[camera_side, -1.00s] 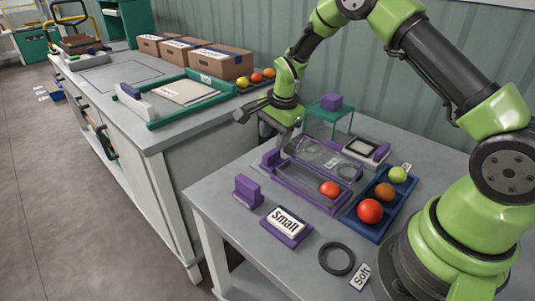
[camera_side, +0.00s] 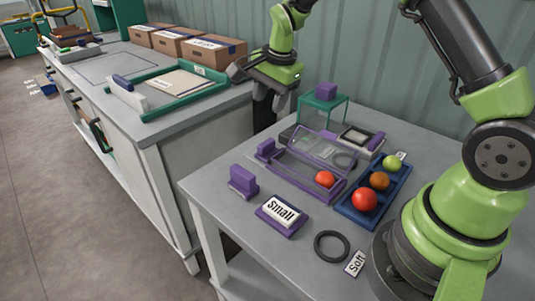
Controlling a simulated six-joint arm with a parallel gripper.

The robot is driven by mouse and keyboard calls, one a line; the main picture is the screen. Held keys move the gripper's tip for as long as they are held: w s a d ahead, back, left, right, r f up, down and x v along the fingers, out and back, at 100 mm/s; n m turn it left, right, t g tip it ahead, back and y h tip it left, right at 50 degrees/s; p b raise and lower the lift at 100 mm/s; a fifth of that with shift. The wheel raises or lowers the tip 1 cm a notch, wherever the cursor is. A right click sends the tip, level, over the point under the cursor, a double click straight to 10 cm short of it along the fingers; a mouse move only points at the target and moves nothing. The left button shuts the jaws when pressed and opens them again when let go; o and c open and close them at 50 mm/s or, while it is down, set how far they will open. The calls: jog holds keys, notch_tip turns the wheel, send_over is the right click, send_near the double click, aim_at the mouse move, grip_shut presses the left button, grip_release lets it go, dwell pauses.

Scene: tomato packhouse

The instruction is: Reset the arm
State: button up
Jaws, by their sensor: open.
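My gripper (camera_side: 268,103) is at the end of the green arm, up in the air at the back left of the near table. Its fingers point down, apart and with nothing between them. It hangs in front of the wall, near the gap between the near table and the long bench. It is clear of the purple-edged clear box (camera_side: 305,172), which stands on the near table with a red tomato (camera_side: 325,179) in it. The box's clear lid appears raised at a tilt.
A blue tray (camera_side: 347,211) holds a red, a brownish-orange and a green tomato. A green stand (camera_side: 345,104) carries a purple block. A "Small" sign (camera_side: 281,212), a purple block (camera_side: 243,182) and a black ring (camera_side: 331,247) lie in front. Cardboard boxes (camera_side: 212,51) line the long bench.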

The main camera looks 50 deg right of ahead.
jog(key=s+a+r+n+t, duration=0.1)
jog(key=s+a+r+n, duration=0.2)
jog(key=s+r, duration=0.3)
jog(key=s+a+r+n+t, duration=0.1)
jog(key=s+a+r+n, duration=0.15)
jog(key=s+r, duration=0.4)
jog(key=s+a+r+n+t+y, duration=0.2)
jog(key=s+n, duration=0.5)
jog(key=s, duration=0.5)
jog(key=shift+s+a+r+n+t, duration=0.2)
jog(key=shift+a+r+n+t, duration=0.15)
jog(key=shift+a+r, duration=0.3)
